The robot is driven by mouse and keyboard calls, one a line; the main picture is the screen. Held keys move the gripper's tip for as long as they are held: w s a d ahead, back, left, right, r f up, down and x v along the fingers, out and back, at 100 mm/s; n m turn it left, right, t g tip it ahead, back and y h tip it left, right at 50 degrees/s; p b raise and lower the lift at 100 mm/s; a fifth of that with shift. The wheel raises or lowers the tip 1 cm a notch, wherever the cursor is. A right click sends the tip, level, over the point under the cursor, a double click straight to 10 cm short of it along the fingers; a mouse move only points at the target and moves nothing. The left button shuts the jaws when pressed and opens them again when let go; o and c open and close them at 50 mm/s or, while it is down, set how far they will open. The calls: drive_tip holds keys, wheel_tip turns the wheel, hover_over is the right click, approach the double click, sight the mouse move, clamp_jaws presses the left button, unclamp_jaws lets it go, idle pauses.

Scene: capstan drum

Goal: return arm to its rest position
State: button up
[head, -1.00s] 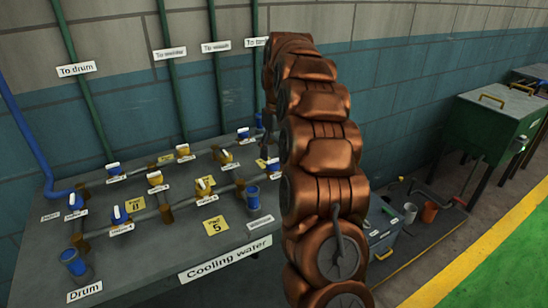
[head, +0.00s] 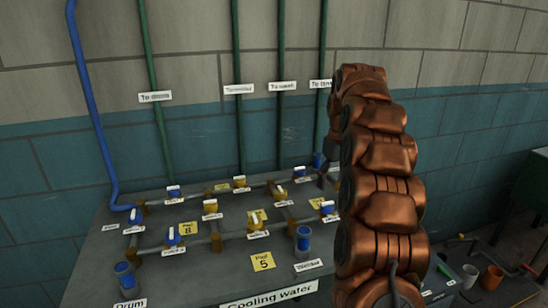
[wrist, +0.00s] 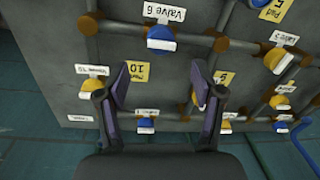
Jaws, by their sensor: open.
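My copper-coloured arm rises on the right in the head view and reaches toward the far right end of the grey cooling water bench (head: 85,275). My gripper is hidden behind the arm there. In the wrist view my gripper (wrist: 160,92) shows two dark fingers spread apart with nothing between them. It is above the bench, whose pipes and valves appear upside down. A blue valve labelled Valve 6 (wrist: 160,38) lies beyond the fingertips. A yellow tag marked 10 (wrist: 139,71) shows between the fingers, and a blue valve (wrist: 146,124) shows nearer the palm.
Green pipes (head: 238,90) and a blue pipe (head: 92,110) run up the wall behind the bench. An orange pot (head: 491,277) and a grey box (head: 438,282) stand low at the right. A dark green cabinet (head: 535,200) is at the right edge.

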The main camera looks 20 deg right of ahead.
drive_tip(key=s+a+r+g+p, duration=0.1)
drive_tip(key=s+a+r+p, duration=0.3)
drive_tip(key=s+a, duration=1.15)
drive_tip(key=s+a+f+p, duration=0.1)
drive_tip(key=s+a, duration=0.3)
drive_tip(key=s, duration=0.7)
drive_tip(key=s+a+f+m+p, duration=0.1)
drive_tip(key=s+a+f, duration=0.3)
drive_tip(key=s, duration=0.7)
drive_tip(key=shift+s+a+f+g+h+p, duration=0.2)
drive_tip(key=shift+s+a+g+h+p, duration=0.25)
drive_tip(key=shift+a, duration=0.2)
drive_tip(key=shift+w, duration=0.1)
drive_tip(key=shift+c, duration=0.2)
